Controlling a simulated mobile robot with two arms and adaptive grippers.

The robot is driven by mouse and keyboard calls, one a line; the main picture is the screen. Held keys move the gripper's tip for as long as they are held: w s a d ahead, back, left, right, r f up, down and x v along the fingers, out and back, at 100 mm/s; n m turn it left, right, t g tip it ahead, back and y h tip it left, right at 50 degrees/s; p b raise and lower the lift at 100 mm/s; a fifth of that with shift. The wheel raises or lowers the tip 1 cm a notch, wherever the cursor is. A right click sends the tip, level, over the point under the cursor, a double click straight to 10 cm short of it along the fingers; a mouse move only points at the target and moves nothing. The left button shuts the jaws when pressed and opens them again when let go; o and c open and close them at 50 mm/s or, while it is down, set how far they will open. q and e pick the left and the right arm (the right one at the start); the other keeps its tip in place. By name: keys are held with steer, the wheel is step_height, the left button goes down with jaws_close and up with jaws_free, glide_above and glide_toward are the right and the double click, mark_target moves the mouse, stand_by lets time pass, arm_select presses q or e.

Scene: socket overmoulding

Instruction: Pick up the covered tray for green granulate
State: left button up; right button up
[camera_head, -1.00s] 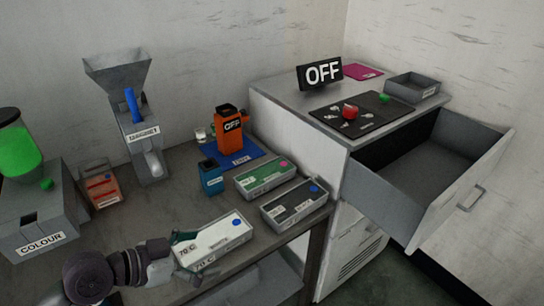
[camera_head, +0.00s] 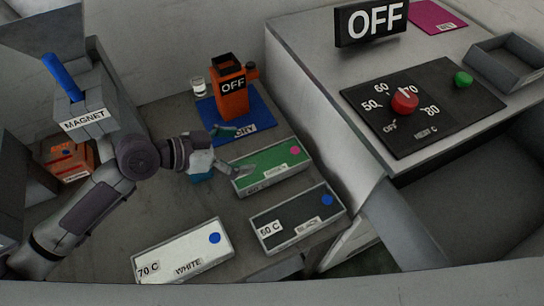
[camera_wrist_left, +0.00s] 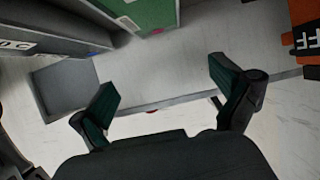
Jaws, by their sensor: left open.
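The covered tray with the green top (camera_head: 272,172) lies on the table between the orange machine and the black tray, with a pink dot at its right end. My left gripper (camera_head: 238,150) is open at this tray's left end, one finger by its near left corner and the other towards the blue mat. I see nothing between the fingers. In the left wrist view the open fingers (camera_wrist_left: 168,88) have the green tray (camera_wrist_left: 143,14) ahead of them at the top edge. I cannot tell whether a finger touches it. My right gripper is not in view.
The black tray (camera_head: 298,217) lies close to the green one, and the white tray (camera_head: 182,250) lies nearer. The orange machine (camera_head: 232,95) marked OFF stands on a blue mat (camera_head: 263,118) behind.

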arm_select(q)
glide_toward(266, 162)
steer(key=x, duration=0.3)
steer(key=shift+s+r, duration=0.1)
steer(key=shift+x, duration=0.8)
steer(key=shift+w+d+f+p, duration=0.2)
steer(key=shift+d+f+p, duration=0.15)
steer(key=shift+d, duration=0.1)
steer(key=p+x, duration=0.1)
steer(key=x, duration=0.4)
steer(key=shift+f, duration=0.15)
steer(key=c, duration=1.2)
steer(key=shift+c, duration=0.8)
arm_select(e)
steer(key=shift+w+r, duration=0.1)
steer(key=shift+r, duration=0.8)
arm_select(q)
steer(key=shift+w, duration=0.1)
